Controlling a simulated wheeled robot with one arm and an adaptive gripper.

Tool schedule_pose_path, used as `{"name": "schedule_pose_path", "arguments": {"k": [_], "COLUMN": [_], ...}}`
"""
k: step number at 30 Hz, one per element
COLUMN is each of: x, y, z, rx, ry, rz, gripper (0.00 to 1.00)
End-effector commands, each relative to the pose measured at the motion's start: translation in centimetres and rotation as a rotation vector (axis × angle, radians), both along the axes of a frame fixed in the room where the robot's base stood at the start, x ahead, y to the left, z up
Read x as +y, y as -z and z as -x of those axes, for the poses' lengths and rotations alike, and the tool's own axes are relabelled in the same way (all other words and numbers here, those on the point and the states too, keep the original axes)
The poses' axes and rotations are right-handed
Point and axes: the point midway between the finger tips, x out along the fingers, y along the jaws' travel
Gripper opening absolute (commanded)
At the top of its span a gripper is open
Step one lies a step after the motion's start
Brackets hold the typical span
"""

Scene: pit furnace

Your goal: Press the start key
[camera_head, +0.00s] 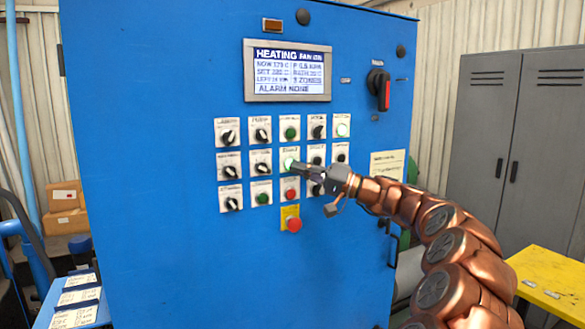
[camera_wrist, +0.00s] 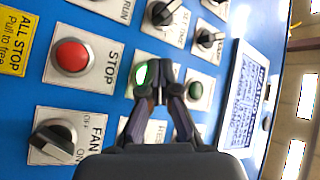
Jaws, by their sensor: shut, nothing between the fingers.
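The blue panel (camera_head: 130,140) carries rows of knobs and buttons. A lit green button (camera_head: 289,162) in the middle row's centre is probably the start key; its label is not readable. In the wrist view this green button (camera_wrist: 140,76) glows just beyond my fingertips, which partly cover it. My gripper (camera_head: 303,168) is shut and empty, its tips at the button's right edge in the head view. I cannot tell whether they touch it. The red STOP button (camera_wrist: 72,57) is beside it in the wrist view, and directly below it in the head view (camera_head: 290,194).
Another green button (camera_wrist: 195,90) lies beyond the fingertips. The red ALL STOP button (camera_head: 294,225) sits on a yellow plate below. Black knobs surround the gripper, including the FAN knob (camera_wrist: 54,140). The display (camera_head: 288,71) reads HEATING and ALARM NONE.

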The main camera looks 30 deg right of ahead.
Motion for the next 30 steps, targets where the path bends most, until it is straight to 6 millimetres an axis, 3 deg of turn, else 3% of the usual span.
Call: {"name": "schedule_pose_path", "arguments": {"k": [19, 30], "x": [0.1, 0.4], "y": [0.1, 0.2], "z": [1.5, 4.4], "rx": [-0.002, -0.002], "ry": [0.001, 0.000], "rz": [0.001, -0.001], "gripper": [0.00, 0.00]}}
